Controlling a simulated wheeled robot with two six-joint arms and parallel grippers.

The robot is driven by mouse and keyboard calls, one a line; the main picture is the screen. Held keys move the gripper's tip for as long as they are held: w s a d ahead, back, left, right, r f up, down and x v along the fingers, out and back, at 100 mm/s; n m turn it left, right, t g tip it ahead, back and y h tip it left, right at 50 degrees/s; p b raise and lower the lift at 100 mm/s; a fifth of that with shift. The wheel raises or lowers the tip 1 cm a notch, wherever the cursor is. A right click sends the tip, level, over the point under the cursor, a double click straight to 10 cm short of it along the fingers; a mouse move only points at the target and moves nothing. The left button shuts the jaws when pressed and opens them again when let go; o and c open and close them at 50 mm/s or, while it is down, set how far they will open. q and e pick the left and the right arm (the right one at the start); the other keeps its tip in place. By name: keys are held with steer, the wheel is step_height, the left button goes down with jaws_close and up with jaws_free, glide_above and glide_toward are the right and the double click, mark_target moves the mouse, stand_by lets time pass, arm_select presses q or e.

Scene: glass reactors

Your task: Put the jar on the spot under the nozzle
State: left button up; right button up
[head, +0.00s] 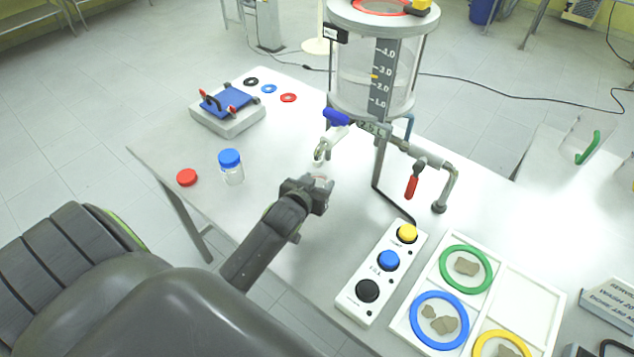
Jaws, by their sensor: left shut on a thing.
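My left gripper (308,194) is over the table, shut on what looks like the jar (322,179). Only a pale, clear edge of it with a faint reddish tint shows past the fingers, so its tilt and whether it touches the table cannot be told. The nozzle (319,154) hangs from the reactor's blue-handled valve (336,117), just beyond the gripper and slightly above it in the picture. The spot under the nozzle cannot be made out. My right gripper is not in view.
A second, blue-lidded jar (231,170) and a loose red lid (187,177) are to the left. The glass reactor (350,85) stands behind. A button box (352,300) and a white tray (525,290) with coloured rings are to the right. The front left tabletop is clear.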

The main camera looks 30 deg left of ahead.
arm_select(q)
steer(key=shift+f, duration=0.4)
steer(key=shift+f, duration=0.1)
steer(key=o, duration=1)
steer(key=shift+s, duration=0.1)
steer(key=b+v, duration=0.1)
steer(key=v, duration=1.1)
steer(key=shift+b, duration=0.3)
